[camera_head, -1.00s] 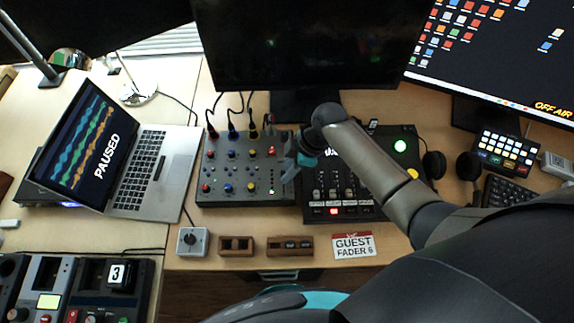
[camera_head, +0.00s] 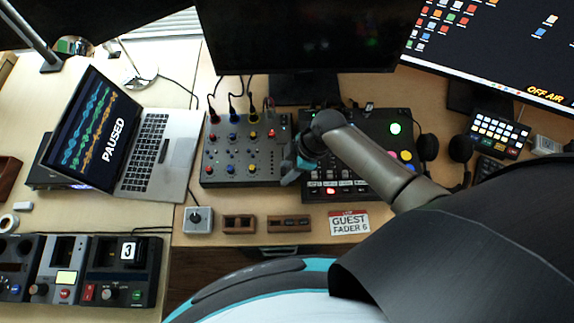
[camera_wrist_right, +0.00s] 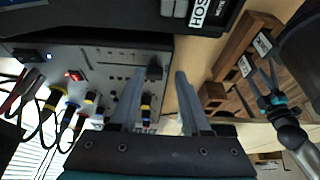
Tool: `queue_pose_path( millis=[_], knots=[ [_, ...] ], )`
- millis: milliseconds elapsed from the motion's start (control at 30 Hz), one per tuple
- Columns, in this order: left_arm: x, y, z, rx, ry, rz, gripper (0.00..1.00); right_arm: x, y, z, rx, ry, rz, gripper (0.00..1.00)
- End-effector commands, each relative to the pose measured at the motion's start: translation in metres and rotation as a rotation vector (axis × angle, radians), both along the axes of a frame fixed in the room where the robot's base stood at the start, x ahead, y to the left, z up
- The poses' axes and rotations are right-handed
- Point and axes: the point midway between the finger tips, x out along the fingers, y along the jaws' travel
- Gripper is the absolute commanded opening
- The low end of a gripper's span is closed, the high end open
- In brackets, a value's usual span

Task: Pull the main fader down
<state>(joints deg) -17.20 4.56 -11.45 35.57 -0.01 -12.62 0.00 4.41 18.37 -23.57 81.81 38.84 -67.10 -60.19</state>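The black fader console (camera_head: 375,125) stands right of the grey knob mixer (camera_head: 222,172) in the head view. Which fader is the main one, I cannot tell. My right arm covers part of the console and its faders. My right gripper (camera_head: 289,178) points down at the front right corner of the grey mixer, beside the console. In the right wrist view its two fingers (camera_wrist_right: 157,100) are apart with nothing held. The grey mixer (camera_wrist_right: 105,60) lies beyond them. My left gripper (camera_wrist_right: 268,85) shows small at the right of that view; its opening is unclear.
A card reading GUEST FADER 6 (camera_head: 348,222), wooden blocks (camera_head: 290,223) and a small grey knob box (camera_head: 198,219) lie along the front edge. A laptop (camera_head: 150,185) stands left, headphones (camera_head: 461,149) right, monitors behind. Cables rise behind the grey mixer.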

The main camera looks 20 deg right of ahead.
Motion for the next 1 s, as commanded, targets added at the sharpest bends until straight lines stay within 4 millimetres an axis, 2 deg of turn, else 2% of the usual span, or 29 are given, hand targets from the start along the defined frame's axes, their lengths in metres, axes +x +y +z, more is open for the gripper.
queue_pose_path(
  millis=[67,333,467,667,1000],
  knots=[
    [0.0,0.0,0.0,0.0,0.0,0.0,0.57,0.0,0.0,0.0,0.0,-0.001,0.0,0.57],
    [0.0,0.0,0.0,0.0,0.0,0.0,0.57,0.002,-0.001,0.001,0.0,-0.005,-0.002,0.57],
    [0.0,0.0,0.003,0.001,0.0,0.0,0.57,0.001,-0.004,0.009,-0.002,-0.007,-0.002,0.57],
    [0.0,0.0,0.012,0.001,0.0,0.0,0.57,-0.002,-0.017,0.039,-0.003,-0.008,-0.001,0.57],
    [0.0,0.001,0.026,0.001,0.001,0.0,0.57,-0.01,-0.043,0.104,-0.005,-0.005,0.0,0.57]
  ],
)
